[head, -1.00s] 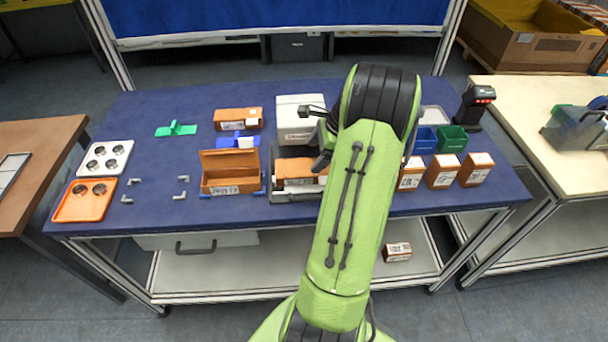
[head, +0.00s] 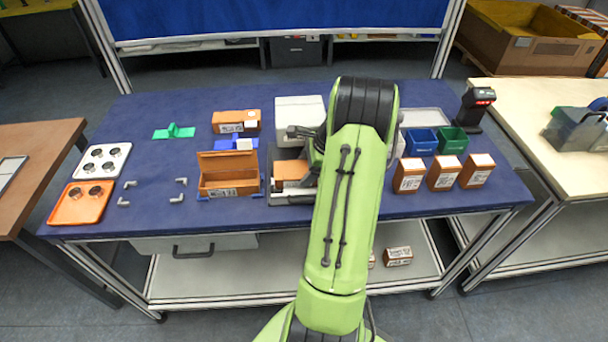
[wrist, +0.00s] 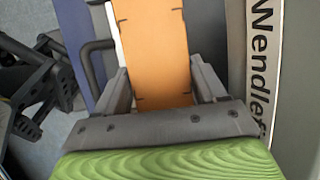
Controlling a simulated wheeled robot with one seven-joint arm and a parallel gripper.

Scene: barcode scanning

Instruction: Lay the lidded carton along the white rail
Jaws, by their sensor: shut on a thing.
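An orange-brown carton (wrist: 152,50) fills the gap between the fingers of my gripper (wrist: 160,88) in the wrist view, and the gripper is shut on it. In the head view, part of an orange-brown carton (head: 291,171) shows at the left side of my arm, over a grey tray (head: 284,198). My arm hides the rest there, and whether the carton touches the tray cannot be told. A pale strip with black lettering (wrist: 262,70) runs at the right of the wrist view. I cannot surely pick out the white rail.
An open carton with a raised lid (head: 228,178) stands just left of the tray. A white box (head: 299,113) stands behind it. Upright cartons (head: 444,176), blue and green bins (head: 421,141) and a scanner (head: 477,108) are at the right.

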